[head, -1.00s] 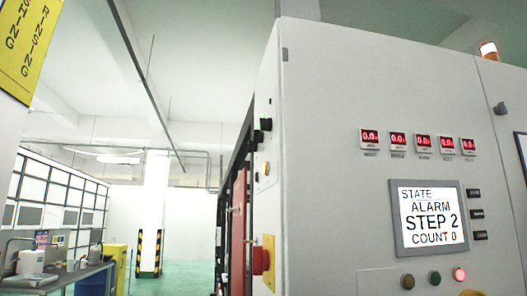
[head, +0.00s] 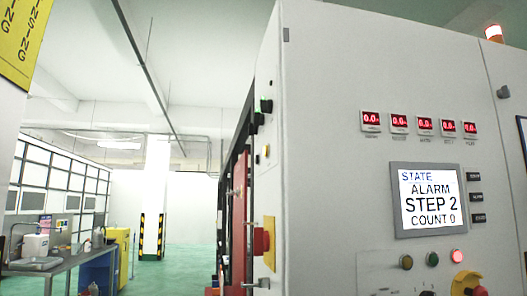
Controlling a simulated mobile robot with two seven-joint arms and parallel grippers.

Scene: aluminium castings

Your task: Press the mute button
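A light grey control cabinet (head: 330,150) fills the right half of the head view. Its screen (head: 430,200) reads STATE, ALARM, STEP 2, COUNT 0. Below the screen are a brownish-yellow button (head: 406,262), a green button (head: 432,259) and a lit red button (head: 457,256). Small dark labelled pieces (head: 475,197) sit right of the screen, too small to read. I cannot tell which control is the mute button. A yellow part with a red knob (head: 468,284) shows at the bottom edge. Neither gripper is in view.
A red knob on a yellow plate (head: 261,241) sticks out from the cabinet's left side. An alarm lamp (head: 493,33) is on top. A workbench (head: 60,268) with containers stands at left. Green floor (head: 190,265) lies open between bench and cabinet.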

